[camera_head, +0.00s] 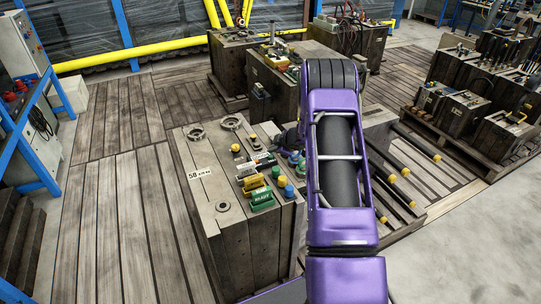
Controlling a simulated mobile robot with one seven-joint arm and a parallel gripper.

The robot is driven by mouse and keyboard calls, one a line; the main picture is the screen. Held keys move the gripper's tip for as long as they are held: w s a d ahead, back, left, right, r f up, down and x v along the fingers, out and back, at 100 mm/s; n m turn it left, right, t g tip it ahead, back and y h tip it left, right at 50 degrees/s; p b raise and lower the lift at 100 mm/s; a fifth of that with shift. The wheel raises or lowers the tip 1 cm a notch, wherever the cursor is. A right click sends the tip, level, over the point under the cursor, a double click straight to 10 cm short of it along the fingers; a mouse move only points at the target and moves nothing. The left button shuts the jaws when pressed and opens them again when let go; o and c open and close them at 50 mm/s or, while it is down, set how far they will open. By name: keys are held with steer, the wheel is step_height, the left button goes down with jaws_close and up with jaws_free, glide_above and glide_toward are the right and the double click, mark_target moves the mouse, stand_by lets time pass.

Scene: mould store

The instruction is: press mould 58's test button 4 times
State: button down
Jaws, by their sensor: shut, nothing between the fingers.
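Mould 58 (208,205) is a grey-brown steel block standing on the plank floor, with a white label (199,173) reading 58 on its top. Its top carries a green READY plate (261,198), yellow and green plates (250,183), and black and white plates by its far edge. Small blue knobs (288,191) and yellow knobs (235,148) stand near them. I cannot read which is the test button. My gripper (283,141) is shut and empty over the far right part of the mould top, partly hidden by my purple arm. I cannot tell whether it touches anything.
Another mould block (270,80) stands close behind. Dark bars with yellow ends (405,172) lie to the right. A pallet of moulds (475,110) is at far right. A blue-framed bench (40,120) is at left. The plank floor left of mould 58 is clear.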

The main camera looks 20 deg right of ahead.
step_height(320, 180, up, 3)
steer(key=p, duration=0.3)
step_height(320, 180, up, 2)
stand_by(0.8)
